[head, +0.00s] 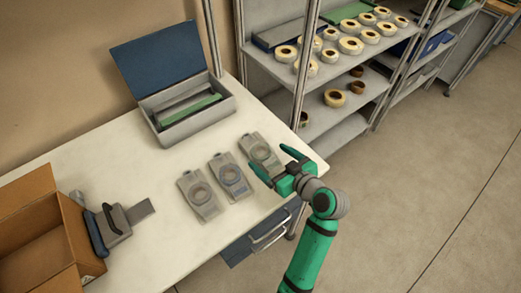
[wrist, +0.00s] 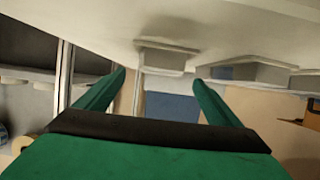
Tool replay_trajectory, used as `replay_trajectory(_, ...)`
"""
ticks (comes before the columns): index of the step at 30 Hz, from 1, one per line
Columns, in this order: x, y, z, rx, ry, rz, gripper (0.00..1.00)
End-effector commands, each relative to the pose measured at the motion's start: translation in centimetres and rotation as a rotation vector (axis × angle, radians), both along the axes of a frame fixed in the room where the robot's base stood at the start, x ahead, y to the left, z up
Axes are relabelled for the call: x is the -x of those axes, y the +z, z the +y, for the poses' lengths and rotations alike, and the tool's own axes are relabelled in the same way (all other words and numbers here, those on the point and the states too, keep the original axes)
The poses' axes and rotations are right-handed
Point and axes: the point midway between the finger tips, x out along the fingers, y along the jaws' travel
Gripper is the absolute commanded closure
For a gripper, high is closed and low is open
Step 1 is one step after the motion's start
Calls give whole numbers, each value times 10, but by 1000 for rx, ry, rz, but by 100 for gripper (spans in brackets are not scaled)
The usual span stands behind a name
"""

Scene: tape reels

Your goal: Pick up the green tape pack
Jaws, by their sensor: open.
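A green strip-like item (head: 190,109) lies inside an open grey box (head: 219,111) with a raised blue lid (head: 160,60). It is the only green thing I see on the table; I cannot tell for sure whether it is a tape pack. My gripper (head: 270,158) is open and empty near the table's right edge, by the rightmost of three grey packs (head: 257,147). In the wrist view my gripper (wrist: 160,77) shows two spread green fingers, with a grey object (wrist: 165,59) beyond them on the table. The green item cannot be made out there.
Two more grey packs, the middle one (head: 232,176) and the left one (head: 199,194), lie on the white table (head: 150,195). A cardboard box (head: 85,245) and a grey-blue dispenser (head: 112,228) stand at left. A shelf rack (head: 275,70) holding several tape rolls stands behind right.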

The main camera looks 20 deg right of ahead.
Motion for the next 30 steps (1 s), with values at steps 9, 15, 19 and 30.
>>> replay_trajectory(9, -22, -10, 6, 0, 0, 0, 12)
replay_trajectory(15, -47, -20, 11, 0, -3, 0, 12)
replay_trajectory(19, -57, -25, 14, -1, -4, 0, 12)
replay_trajectory(30, -59, -26, 15, 1, -4, 0, 34)
